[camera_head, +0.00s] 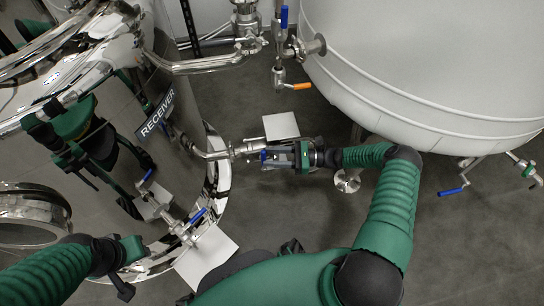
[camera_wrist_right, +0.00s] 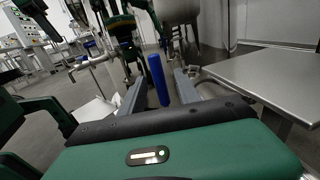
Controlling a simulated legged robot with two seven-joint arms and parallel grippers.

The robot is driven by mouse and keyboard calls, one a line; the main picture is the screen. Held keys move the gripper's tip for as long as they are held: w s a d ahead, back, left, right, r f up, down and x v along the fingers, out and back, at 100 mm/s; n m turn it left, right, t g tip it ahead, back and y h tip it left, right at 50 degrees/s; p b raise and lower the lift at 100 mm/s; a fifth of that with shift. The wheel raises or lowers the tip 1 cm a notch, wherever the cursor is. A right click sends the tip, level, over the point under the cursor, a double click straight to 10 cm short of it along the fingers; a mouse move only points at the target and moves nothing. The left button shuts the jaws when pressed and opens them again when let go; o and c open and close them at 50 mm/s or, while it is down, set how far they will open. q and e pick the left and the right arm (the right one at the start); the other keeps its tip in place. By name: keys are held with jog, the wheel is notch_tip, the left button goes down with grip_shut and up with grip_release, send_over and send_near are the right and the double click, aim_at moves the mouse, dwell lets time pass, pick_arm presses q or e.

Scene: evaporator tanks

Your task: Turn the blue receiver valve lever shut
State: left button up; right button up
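The polished steel receiver tank (camera_head: 130,120) with its RECEIVER label stands at left in the head view. A steel valve (camera_head: 240,150) sticks out from its right side, with a blue lever (camera_head: 264,155) at its outer end. My right gripper (camera_head: 272,156) is at this lever. In the right wrist view the blue lever (camera_wrist_right: 158,80) stands upright between the two spread grey fingers (camera_wrist_right: 157,92); contact cannot be made out. My left gripper (camera_head: 124,268) is low at left, beside the tank's lower part; its fingers are not clear.
A second valve with a blue lever (camera_head: 198,215) is lower on the receiver, above a white plate (camera_head: 205,255). A large pale tank (camera_head: 420,70) fills the upper right. An orange-handled valve (camera_head: 298,86) and another blue lever (camera_head: 451,191) hang near it. Grey floor lies between.

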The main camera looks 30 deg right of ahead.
jog(key=shift+a, duration=0.1)
jog(key=r+p, duration=0.4)
jog(key=shift+s+a+r+p, duration=0.1)
jog(key=shift+s+r+p, duration=0.2)
jog(key=shift+r+p, duration=0.1)
jog(key=o, duration=0.6)
jog(key=s+a+p, duration=0.1)
jog(key=s, duration=0.1)
jog(key=s+a+p, duration=0.1)
jog(key=s+p, duration=0.1)
jog(key=s+a+p, duration=0.1)
jog(key=s, duration=0.2)
jog(key=shift+a, duration=0.35)
jog(key=s+a+p, duration=0.1)
jog(key=s, duration=0.1)
jog(key=s+a+p, duration=0.1)
jog(key=s, duration=0.1)
jog(key=s+a+p, duration=0.1)
jog(key=s, duration=0.1)
jog(key=shift+s+a+r, duration=0.1)
jog(key=shift+s+r, duration=0.1)
jog(key=c, duration=0.6)
jog(key=shift+s+f, duration=0.15)
jog(key=shift+s, duration=0.05)
jog(key=shift+c, duration=0.3)
